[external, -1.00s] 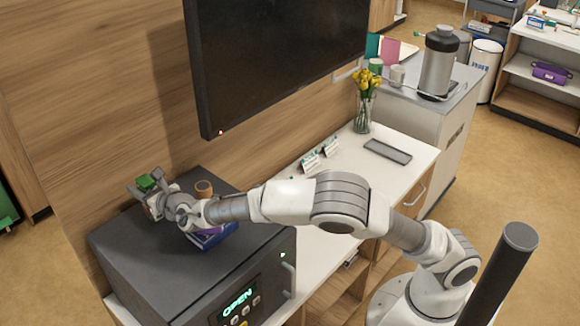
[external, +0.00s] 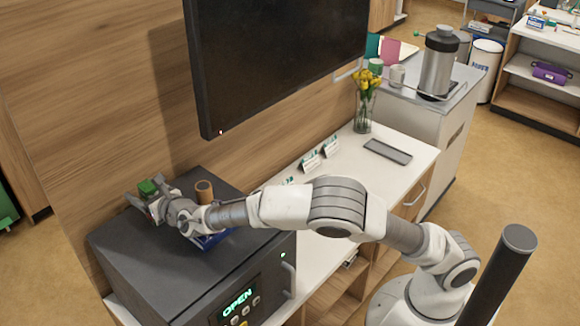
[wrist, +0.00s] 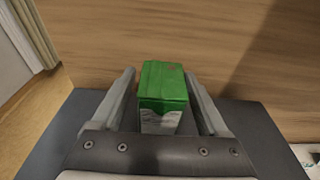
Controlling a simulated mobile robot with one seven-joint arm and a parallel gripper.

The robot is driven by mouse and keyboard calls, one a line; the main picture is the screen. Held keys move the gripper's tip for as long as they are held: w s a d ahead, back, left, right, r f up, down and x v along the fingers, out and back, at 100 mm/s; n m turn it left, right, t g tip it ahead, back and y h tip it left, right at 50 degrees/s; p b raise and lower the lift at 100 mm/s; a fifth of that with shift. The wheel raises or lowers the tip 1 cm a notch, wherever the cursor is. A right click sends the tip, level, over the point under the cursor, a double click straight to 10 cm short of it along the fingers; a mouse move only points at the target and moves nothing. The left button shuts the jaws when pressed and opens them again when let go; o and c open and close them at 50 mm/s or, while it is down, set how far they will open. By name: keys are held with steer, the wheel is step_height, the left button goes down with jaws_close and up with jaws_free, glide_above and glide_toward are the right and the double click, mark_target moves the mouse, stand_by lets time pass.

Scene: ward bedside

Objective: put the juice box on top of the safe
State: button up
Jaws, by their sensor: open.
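The juice box (external: 147,187), green on top and white below, is at the back of the dark grey safe's top (external: 135,255). In the wrist view the juice box (wrist: 163,88) looks upright between my fingers, with a gap on each side. My gripper (external: 146,200) is open around it, low over the safe; it also shows in the wrist view (wrist: 163,100). The base of the box is hidden, so its contact with the safe top is not clear.
A small brown cup (external: 204,191) and a blue book (external: 212,239) are on the safe beside my wrist. A wooden wall (wrist: 225,45) stands just behind the box. A dark screen (external: 280,60) hangs above. The safe's front left top is clear.

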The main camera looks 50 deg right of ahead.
steer(key=shift+r, duration=0.25)
steer(key=s+r, duration=0.2)
steer(key=s, duration=0.9)
steer(key=shift+s+b, duration=0.3)
steer(key=shift+s, duration=0.1)
steer(key=shift+r, duration=0.1)
